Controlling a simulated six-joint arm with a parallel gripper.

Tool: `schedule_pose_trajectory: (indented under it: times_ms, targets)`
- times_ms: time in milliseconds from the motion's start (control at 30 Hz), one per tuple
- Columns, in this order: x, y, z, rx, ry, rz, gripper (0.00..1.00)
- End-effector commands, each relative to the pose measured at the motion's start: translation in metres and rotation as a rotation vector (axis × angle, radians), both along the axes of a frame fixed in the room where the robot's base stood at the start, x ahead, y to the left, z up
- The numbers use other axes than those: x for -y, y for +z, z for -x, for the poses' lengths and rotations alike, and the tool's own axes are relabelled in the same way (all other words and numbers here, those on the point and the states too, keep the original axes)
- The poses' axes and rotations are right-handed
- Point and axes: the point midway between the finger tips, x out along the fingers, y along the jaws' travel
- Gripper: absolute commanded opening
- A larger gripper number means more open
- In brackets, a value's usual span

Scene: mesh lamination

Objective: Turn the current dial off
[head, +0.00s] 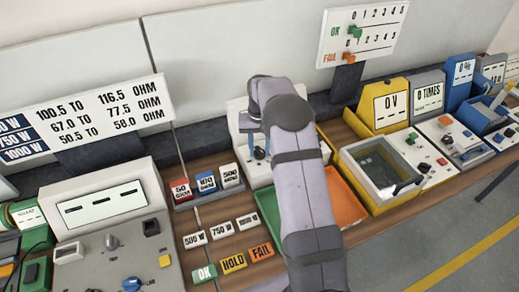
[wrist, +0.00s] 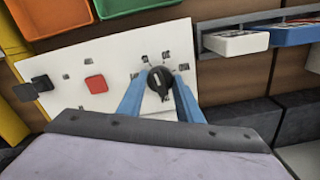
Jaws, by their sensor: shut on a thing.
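A black dial (wrist: 159,80) with a white pointer mark stands on a white panel (wrist: 115,65) in the wrist view. The blue fingers of my gripper (wrist: 160,88) sit on either side of the dial, shut on it. I cannot read the panel's markings. In the head view my gripper (head: 254,136) reaches down to the same white panel (head: 236,106) behind my arm. The dial is barely visible there, mostly hidden by the fingers.
A yellow meter (head: 384,105) reading 0 V stands to the right, and labelled blocks (head: 206,182) to the left.

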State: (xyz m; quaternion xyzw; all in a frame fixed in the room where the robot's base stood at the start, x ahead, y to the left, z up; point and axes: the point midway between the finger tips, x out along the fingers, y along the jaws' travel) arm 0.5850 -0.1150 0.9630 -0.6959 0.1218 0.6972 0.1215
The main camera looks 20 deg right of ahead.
Motion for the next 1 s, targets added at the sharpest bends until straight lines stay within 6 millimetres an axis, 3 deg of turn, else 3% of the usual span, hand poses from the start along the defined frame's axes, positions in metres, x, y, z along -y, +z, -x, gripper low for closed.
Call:
schedule_pose_trajectory:
  times_ms: [1000]
  targets:
    - [0.0001, 0.002, -0.0022, 0.007, 0.936, 0.003, 0.1]
